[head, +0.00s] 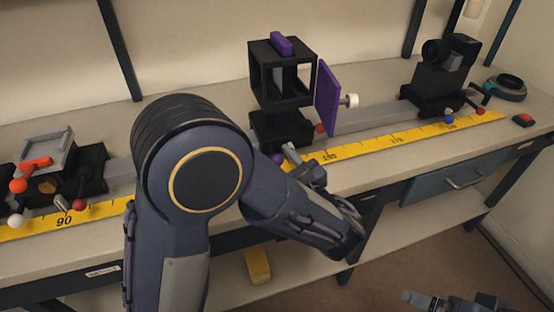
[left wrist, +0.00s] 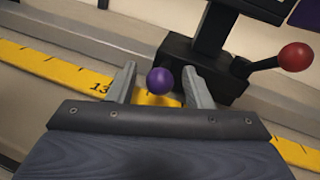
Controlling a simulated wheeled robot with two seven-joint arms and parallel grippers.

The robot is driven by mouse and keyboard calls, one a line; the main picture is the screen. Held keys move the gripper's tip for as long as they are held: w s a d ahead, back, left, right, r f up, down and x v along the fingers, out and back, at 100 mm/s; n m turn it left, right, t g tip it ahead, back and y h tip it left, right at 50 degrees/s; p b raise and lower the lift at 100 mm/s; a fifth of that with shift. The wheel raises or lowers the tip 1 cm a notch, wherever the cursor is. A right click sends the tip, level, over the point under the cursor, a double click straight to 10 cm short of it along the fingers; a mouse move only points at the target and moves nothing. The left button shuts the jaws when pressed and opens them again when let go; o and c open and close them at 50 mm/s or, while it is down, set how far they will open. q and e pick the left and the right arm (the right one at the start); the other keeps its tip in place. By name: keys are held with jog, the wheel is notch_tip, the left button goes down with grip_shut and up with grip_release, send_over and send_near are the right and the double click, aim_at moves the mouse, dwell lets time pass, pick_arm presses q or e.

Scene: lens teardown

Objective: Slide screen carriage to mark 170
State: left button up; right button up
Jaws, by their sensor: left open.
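The middle carriage (head: 282,131) stands on the rail and bears a black open box frame (head: 262,84) and an upright purple panel (head: 327,98). I cannot tell for sure that it is the screen carriage. Its base shows in the left wrist view (left wrist: 190,62), with a purple ball knob (left wrist: 160,81) in front. My left gripper (left wrist: 160,88) is open, one finger on each side of the knob in that view; contact is not clear. It also shows in the head view (head: 306,166). The yellow scale (head: 365,146) reads about 170 right of this carriage. A cut-off piece at the bottom right may be my right gripper (head: 455,301).
A carriage with a grey tray (head: 46,150) stands at the left, and a black camera-like carriage (head: 440,82) at the right. The rail (head: 368,117) looks clear between the middle and right carriages. A red-tipped lever (left wrist: 296,56) sticks out beside the purple knob.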

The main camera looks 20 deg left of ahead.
pick_arm(q)
jog(key=shift+w+a, duration=0.2)
grip_shut()
dwell(0.4)
